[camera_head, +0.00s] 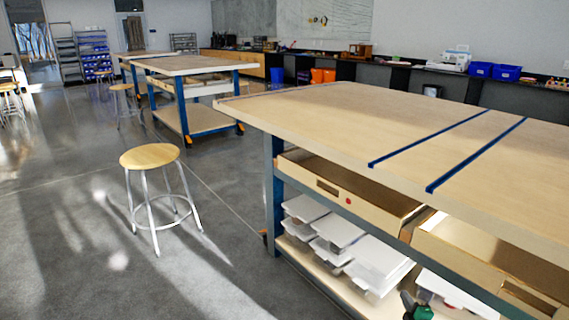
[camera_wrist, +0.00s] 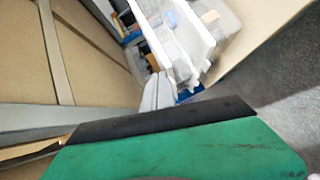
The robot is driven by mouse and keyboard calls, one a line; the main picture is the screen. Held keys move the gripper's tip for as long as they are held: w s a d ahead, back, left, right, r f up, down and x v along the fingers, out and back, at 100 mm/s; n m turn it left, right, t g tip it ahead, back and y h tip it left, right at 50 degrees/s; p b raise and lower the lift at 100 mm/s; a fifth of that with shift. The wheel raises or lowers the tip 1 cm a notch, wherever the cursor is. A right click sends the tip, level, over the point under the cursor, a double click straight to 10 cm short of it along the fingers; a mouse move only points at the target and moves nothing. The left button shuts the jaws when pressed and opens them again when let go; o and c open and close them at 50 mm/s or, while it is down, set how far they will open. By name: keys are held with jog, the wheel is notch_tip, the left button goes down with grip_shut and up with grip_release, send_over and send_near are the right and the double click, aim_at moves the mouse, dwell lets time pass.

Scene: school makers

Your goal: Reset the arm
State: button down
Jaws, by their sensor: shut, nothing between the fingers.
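My gripper (camera_wrist: 165,122) fills the bottom of the wrist view as a broad green piece with a black front edge. It is shut, with nothing held in it. A small green and black part of my arm or gripper (camera_head: 418,308) shows at the bottom edge of the head view, in front of the near workbench's lower shelf. The rest of my arm is out of view. In the wrist view white sheets or trays (camera_wrist: 180,40) lie beyond the gripper; I cannot tell whether it touches anything.
The near workbench (camera_head: 330,110) has a bare wooden top with two blue strips, open drawers (camera_head: 345,190) and a lower shelf of white trays (camera_head: 350,250). A stool (camera_head: 150,156) stands to its left. Another workbench (camera_head: 185,65) stands farther back. The grey floor (camera_head: 60,230) at left is mostly clear.

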jog(key=a+r+m+g+y+p, duration=0.1)
jog(key=a+r+g+y+p, duration=0.15)
jog(key=a+r+p, duration=0.7)
jog(key=a+r+m+g+y+p, duration=0.15)
jog(key=a+r+g, duration=0.25)
jog(key=a+r, duration=1.15)
jog(key=s+a+r+m+g+h+p, duration=0.1)
jog(key=s+r+m+g+p, duration=0.2)
jog(key=s+r, duration=0.55)
jog(key=s+a+r+m+g+h+p, duration=0.1)
jog(key=s+r+m+p, duration=0.35)
jog(key=r, duration=0.75)
jog(key=s+r+m+g+h+p, duration=0.1)
jog(key=s+r+m+p, duration=0.1)
jog(key=s, duration=0.7)
jog(key=s+a+r+m+g+p, duration=0.1)
jog(key=s+r+m+p, duration=0.2)
jog(key=s, duration=0.7)
notch_tip(320, 180, up, 2)
jog(key=shift+r+h+p, duration=0.1)
jog(key=shift+h+p, duration=0.25)
jog(key=shift+h, duration=0.05)
jog(key=shift+s+g, duration=0.1)
jog(key=shift+g, duration=0.15)
